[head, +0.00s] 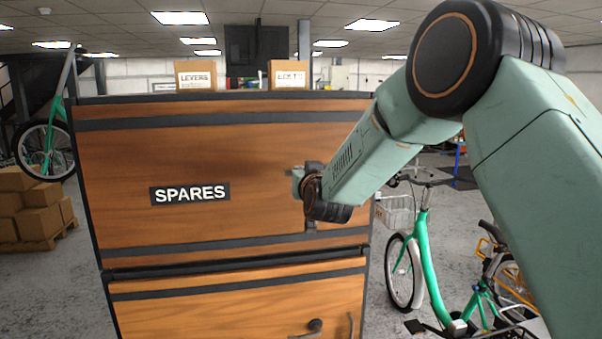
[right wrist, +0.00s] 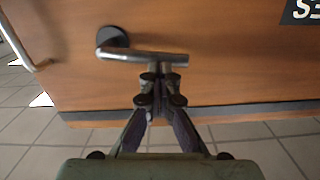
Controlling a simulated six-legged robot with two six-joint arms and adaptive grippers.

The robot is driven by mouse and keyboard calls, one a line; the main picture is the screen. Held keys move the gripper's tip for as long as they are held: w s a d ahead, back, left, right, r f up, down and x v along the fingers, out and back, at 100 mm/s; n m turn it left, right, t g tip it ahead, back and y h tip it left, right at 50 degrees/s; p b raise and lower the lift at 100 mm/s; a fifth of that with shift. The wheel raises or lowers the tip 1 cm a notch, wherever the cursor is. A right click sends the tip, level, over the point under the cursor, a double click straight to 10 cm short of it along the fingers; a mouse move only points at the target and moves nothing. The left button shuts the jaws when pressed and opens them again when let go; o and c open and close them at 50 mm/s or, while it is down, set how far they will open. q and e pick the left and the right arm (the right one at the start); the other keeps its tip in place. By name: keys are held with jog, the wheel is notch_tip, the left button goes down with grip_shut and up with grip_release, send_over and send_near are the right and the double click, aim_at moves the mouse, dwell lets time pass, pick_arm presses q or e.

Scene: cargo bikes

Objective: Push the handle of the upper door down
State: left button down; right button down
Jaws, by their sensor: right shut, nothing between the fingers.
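The upper door (head: 240,150) is a shut wooden panel with dark bands and a SPARES label. Its handle (right wrist: 150,54) is a metal lever on a round dark base in the right wrist view, where the scene appears upside down. The lever lies about level; in the head view my right arm mostly hides it. My right gripper (right wrist: 160,84) is shut and empty, its tips at the lever's free half, on the door's top side of it. I cannot tell whether they touch. In the head view the right gripper (head: 299,180) is at the door's right part. My left gripper is out of view.
A lower door (head: 230,305) has its own lever (head: 314,326). Boxes (head: 195,75) stand on the cabinet. A green bike (head: 424,260) stands to the right, close to the cabinet. Cardboard boxes on a pallet (head: 35,215) are at the left.

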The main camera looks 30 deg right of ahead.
jog(key=shift+r, duration=0.25)
dwell(0.7)
